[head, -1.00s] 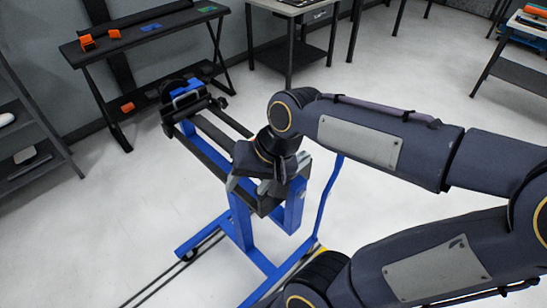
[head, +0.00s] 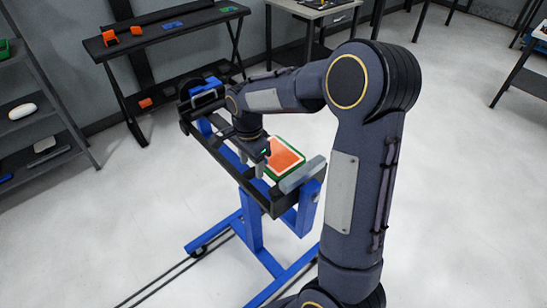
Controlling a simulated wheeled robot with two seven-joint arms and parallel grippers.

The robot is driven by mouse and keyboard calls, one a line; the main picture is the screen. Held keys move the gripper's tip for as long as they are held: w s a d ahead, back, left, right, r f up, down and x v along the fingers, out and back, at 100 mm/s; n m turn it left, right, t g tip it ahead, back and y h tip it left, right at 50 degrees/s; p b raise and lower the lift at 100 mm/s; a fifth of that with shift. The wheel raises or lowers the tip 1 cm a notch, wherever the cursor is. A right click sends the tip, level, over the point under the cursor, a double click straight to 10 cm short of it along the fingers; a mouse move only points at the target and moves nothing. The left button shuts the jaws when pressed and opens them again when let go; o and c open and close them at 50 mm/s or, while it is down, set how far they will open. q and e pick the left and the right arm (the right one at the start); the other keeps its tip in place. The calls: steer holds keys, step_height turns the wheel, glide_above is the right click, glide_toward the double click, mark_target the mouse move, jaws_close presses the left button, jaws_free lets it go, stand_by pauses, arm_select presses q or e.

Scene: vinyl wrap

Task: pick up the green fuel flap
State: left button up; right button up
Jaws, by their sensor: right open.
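A flat panel with a green rim and an orange face (head: 287,158) lies on the blue and black stand (head: 250,198), toward its right end. It is the green-edged piece that fits the fuel flap. My right gripper (head: 252,164) points down over the stand, just left of the panel, with its fingers apart. I cannot tell whether a finger touches the panel. Nothing shows between the fingers. My left gripper is not in view.
A grey bar (head: 302,174) lies at the stand's right end, beside the panel. A black table (head: 172,36) with orange pieces and blue and green flat items stands behind. A shelf (head: 38,118) stands at left. The floor around the stand is clear.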

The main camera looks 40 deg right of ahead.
step_height(320, 180, down, 2)
steer(key=shift+f, duration=0.1)
jaws_close()
stand_by(0.4)
